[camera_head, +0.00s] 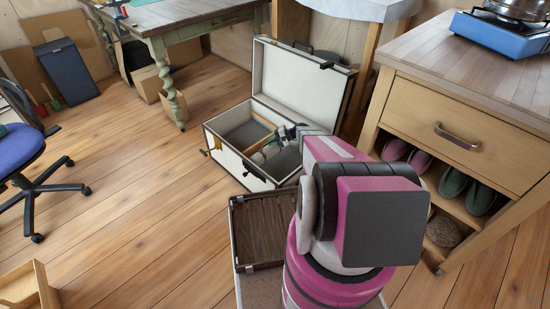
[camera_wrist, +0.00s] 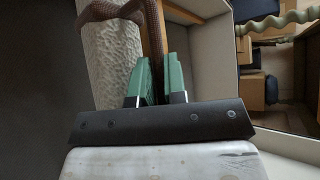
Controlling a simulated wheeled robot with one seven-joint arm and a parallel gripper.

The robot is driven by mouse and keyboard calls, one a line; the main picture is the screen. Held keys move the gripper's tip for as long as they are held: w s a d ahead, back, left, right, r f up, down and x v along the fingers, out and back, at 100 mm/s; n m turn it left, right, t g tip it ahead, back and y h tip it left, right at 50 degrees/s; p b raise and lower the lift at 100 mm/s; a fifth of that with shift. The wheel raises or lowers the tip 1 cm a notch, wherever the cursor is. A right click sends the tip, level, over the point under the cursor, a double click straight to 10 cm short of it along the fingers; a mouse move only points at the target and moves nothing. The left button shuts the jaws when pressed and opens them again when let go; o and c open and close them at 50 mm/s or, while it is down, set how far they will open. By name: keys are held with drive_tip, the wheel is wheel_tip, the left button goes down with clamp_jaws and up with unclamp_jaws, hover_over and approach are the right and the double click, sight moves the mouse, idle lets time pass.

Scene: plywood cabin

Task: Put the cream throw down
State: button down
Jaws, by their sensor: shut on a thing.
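A cream, textured rolled throw (camera_wrist: 113,62) with brown straps fills the left middle of the wrist view. My gripper's green fingers (camera_wrist: 160,70) are shut on its brown strap, beside the roll. In the head view, my gripper is over the open white suitcase (camera_head: 226,157), with the throw (camera_head: 259,157) low near the wooden divider. My arm and wrist hide part of the suitcase's right side. I cannot tell whether the throw touches the suitcase floor.
The suitcase lid (camera_head: 300,80) stands open behind. A green table (camera_head: 190,20) stands behind left.

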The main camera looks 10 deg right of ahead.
sight(279, 148)
wheel_tip(279, 148, down, 8)
drive_tip(key=shift+w+r, duration=0.1)
drive_tip(key=shift+r, duration=0.05)
idle(0.3)
drive_tip(key=c, duration=1.2)
unclamp_jaws()
drive_tip(key=shift+o, duration=0.2)
drive_tip(key=v, duration=0.7)
drive_tip(key=shift+s+r, duration=0.2)
drive_tip(key=shift+r, duration=0.15)
drive_tip(key=s+a+r+n+h, duration=0.2)
drive_tip(key=s+r+h, duration=0.2)
drive_tip(key=s+r, duration=0.4)
drive_tip(key=s+a+r+n+g+h, duration=0.1)
drive_tip(key=s+a+r+n+h, duration=0.1)
drive_tip(key=s+r+h, duration=0.3)
drive_tip(key=s+a+r+n+h, duration=0.2)
drive_tip(key=s+r+h, duration=0.2)
drive_tip(key=s+r, duration=0.9)
wheel_tip(279, 148, up, 5)
drive_tip(key=shift+a+f, duration=0.1)
drive_tip(key=shift+a, duration=0.1)
